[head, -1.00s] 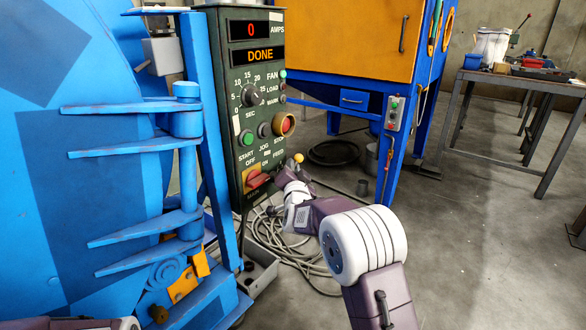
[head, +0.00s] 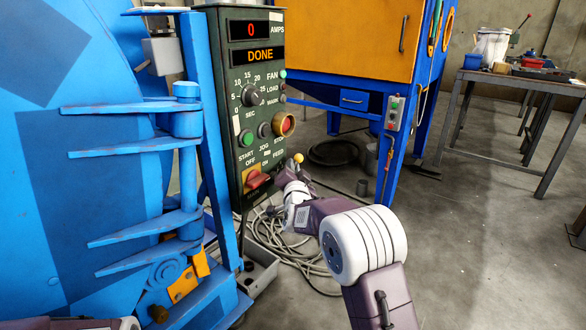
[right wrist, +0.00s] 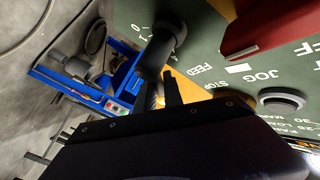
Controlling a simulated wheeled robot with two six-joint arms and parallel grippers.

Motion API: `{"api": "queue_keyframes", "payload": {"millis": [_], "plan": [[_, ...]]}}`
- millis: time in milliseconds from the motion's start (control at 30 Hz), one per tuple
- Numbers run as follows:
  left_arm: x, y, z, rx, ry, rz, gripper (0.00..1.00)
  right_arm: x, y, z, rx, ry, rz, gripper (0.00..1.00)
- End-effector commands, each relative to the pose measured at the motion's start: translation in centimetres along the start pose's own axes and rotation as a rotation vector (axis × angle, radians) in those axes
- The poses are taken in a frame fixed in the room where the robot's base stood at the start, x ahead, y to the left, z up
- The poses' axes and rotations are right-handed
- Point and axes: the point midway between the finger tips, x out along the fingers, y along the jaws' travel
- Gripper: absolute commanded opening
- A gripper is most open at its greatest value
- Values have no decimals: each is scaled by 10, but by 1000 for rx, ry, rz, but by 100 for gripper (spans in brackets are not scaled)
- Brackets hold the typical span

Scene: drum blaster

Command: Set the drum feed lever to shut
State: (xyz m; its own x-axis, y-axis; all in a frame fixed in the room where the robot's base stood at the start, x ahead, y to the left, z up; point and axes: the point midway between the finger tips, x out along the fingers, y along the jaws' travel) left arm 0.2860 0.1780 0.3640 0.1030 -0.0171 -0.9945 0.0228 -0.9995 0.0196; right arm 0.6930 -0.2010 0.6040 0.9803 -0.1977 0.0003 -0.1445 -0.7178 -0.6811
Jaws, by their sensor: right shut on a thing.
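The drum feed lever shows in the head view as a small yellow-orange ball knob (head: 298,158) at the lower right edge of the green control panel (head: 240,110), beside the FEED label. My right gripper (head: 282,174) is at the panel's lower right corner, just below the knob. In the right wrist view its dark fingers (right wrist: 161,92) are close together near the FEED lettering, shut on the lever. A dark rod with a wide grey end (right wrist: 165,38) stands just beyond the fingers. The exact grip is partly hidden. My left gripper is out of view.
The red main switch handle (head: 258,180) on its yellow plate is close left of the right gripper. A blue hinged door (head: 60,190) fills the left side. An orange and blue cabinet (head: 345,45) stands behind. Cables (head: 285,255) lie on the floor below.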

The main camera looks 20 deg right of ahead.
Motion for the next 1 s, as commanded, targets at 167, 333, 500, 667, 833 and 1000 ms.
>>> {"api": "queue_keyframes", "payload": {"millis": [167, 333, 500, 667, 833, 1000], "plan": [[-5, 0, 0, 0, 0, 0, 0, 0, 0, 0, 8, -10, 9, 0], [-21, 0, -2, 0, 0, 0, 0, 2, 0, -2, 47, -45, 41, 0], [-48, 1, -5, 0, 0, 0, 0, 4, 4, -1, 125, -113, 105, 0], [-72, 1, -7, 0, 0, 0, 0, 6, 10, 3, 221, -193, 181, 0], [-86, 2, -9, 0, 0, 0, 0, 7, 19, 11, 328, -282, 264, 0], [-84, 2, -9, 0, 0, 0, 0, 7, 28, 20, 434, -369, 345, 0]]}}
